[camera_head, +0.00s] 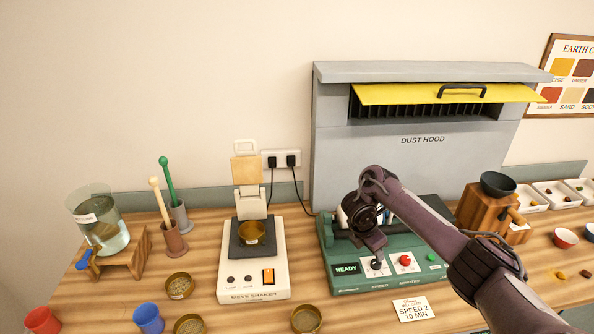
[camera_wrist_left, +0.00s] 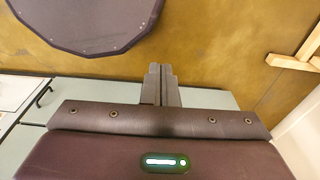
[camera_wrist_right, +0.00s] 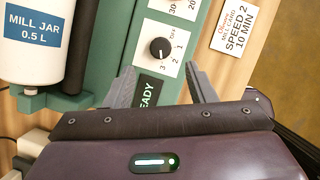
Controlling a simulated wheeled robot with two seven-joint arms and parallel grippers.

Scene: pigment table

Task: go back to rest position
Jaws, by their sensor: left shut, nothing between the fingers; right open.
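My right gripper (camera_wrist_right: 160,85) is open and empty. Its fingers point at the green mill's front panel, with the black speed dial (camera_wrist_right: 160,48) showing between and beyond them. In the head view my right arm reaches in from the right and its wrist hangs over the green mill (camera_head: 350,288), hiding part of it. The dial (camera_head: 376,264) shows just below the wrist. My left gripper (camera_wrist_left: 160,85) is shut and empty, seen only in the left wrist view over brown floor, away from the tabletop objects.
The white mill jar (camera_wrist_right: 32,40) is beside the right gripper. The sieve shaker (camera_head: 252,285) stands left of the mill and a speed card (camera_head: 412,308) lies in front. The dust hood (camera_head: 415,165) stands behind. A wooden block (camera_head: 478,212) with a dark bowl is right.

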